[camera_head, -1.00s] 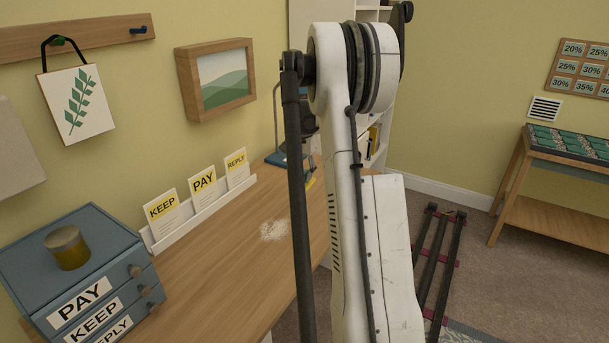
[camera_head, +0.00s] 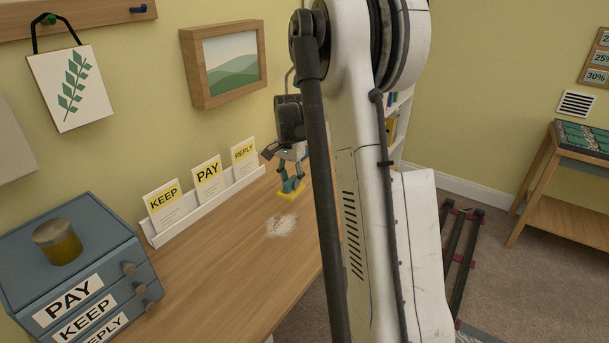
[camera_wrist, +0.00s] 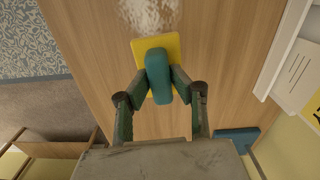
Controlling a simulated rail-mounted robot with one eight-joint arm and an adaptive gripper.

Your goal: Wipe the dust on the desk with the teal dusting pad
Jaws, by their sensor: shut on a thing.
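My gripper (camera_head: 291,178) is shut on the dusting pad, which has a teal handle and a yellow base. In the head view the yellow base (camera_head: 291,194) is low over the desk, just behind the dust. In the wrist view the teal handle (camera_wrist: 157,77) is between my fingers, with the yellow base (camera_wrist: 172,44) under it. The dust (camera_head: 281,225) is a pale patch on the wooden desk (camera_head: 215,265). It also shows at the top of the wrist view (camera_wrist: 150,12), just beyond the pad. I cannot tell whether the pad touches the desk.
A white rack (camera_head: 206,205) with KEEP, PAY and REPLY cards stands along the wall. A blue drawer unit (camera_head: 75,255) with a jar (camera_head: 57,242) on top is at the left. The desk between the drawers and dust is clear. My arm hides the desk's right part.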

